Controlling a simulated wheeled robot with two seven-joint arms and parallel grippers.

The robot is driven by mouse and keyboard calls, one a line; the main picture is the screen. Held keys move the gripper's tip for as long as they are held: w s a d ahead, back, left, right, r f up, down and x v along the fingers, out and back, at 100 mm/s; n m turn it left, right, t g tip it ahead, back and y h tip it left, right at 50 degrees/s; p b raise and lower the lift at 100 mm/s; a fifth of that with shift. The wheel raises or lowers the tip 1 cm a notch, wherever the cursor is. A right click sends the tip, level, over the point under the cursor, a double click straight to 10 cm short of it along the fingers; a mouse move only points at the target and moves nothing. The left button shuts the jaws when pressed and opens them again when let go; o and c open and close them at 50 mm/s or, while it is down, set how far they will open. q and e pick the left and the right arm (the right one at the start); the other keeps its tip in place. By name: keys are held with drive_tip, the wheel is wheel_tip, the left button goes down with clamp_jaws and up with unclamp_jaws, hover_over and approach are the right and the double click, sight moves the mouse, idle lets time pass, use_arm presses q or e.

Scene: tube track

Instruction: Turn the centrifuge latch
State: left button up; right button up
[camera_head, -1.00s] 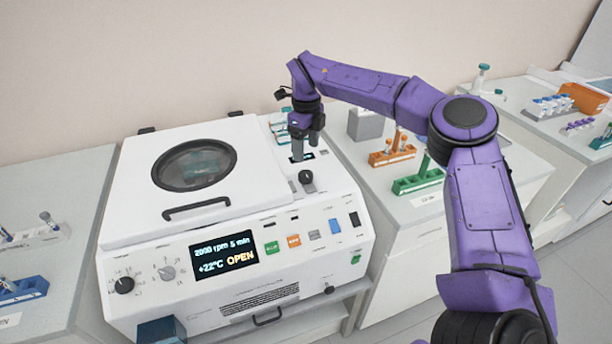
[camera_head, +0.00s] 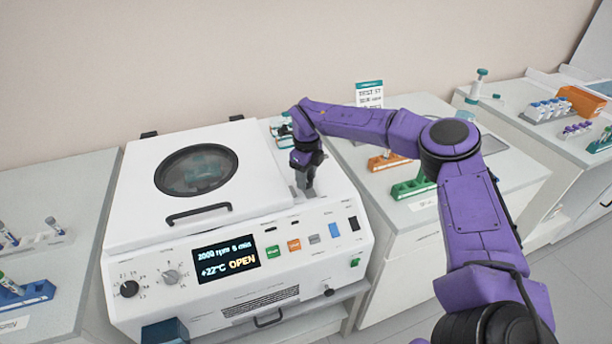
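The white centrifuge (camera_head: 130,225) stands in the middle left with its lid (camera_head: 225,160) down. Its display (camera_head: 226,262) reads "2000 rpm 5 min", "+22°C" and "OPEN". The latch, a black knob on the top right of the centrifuge in the earlier frame, is now hidden behind my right gripper. My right gripper (camera_head: 306,188) points down at that spot, with its fingers low over the centrifuge top. I cannot tell whether the fingers are around the knob or touching it. My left gripper is not in view.
An orange rack (camera_head: 388,162) and a green rack (camera_head: 412,187) stand on the bench to the right of the centrifuge. A sign (camera_head: 369,94) stands behind them. A blue rack (camera_head: 28,292) with tubes sits on the left bench. The lid handle (camera_head: 198,213) is nearby.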

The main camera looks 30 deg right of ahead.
drive_tip(key=m+b, duration=0.2)
drive_tip(key=b, duration=0.1)
drive_tip(key=shift+f+m, duration=0.2)
drive_tip(key=shift+m, duration=0.2)
drive_tip(key=m+b, duration=0.5)
drive_tip(key=m, duration=0.1)
drive_tip(key=m+b, duration=0.5)
drive_tip(key=shift+m, duration=0.3)
drive_tip(key=shift+w+r+m+b, duration=0.1)
drive_tip(key=shift+r+m+b, duration=0.05)
drive_tip(key=shift+m+b, duration=0.7)
drive_tip(key=shift+r+m+b, duration=0.1)
drive_tip(key=shift+m+b, duration=0.5)
drive_tip(key=shift+m, duration=0.35)
drive_tip(key=o, duration=1.1)
drive_tip(key=shift+c, duration=0.2)
